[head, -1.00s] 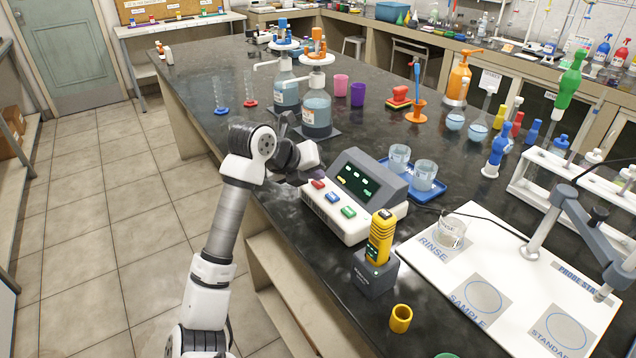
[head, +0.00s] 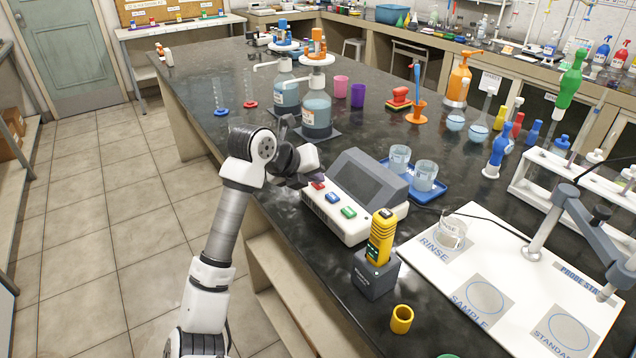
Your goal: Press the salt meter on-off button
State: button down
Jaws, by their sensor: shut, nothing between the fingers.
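The bench meter (head: 352,195) is a white and grey console with a sloped screen (head: 367,185), which is dark. A red button (head: 318,185), a blue button (head: 332,197) and a green button (head: 348,211) run along its front. I take this console to be the salt meter; its labels are too small to read. My gripper (head: 303,180) is shut and empty, just left of the red button. Its fingertips are dark and small here, and I cannot tell if they touch the button.
A yellow handheld device (head: 381,240) stands in a dark dock (head: 376,274) in front of the meter. A blue tray (head: 430,192) with two beakers is behind it. A white probe-station board (head: 470,265) lies right. Bottles with pump tops (head: 317,110) stand behind my arm.

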aim_at(315, 186)
jog(key=shift+r+p, duration=0.45)
jog(key=shift+r, duration=0.3)
jog(key=shift+r+p, duration=1.45)
jog(key=shift+r, duration=1.1)
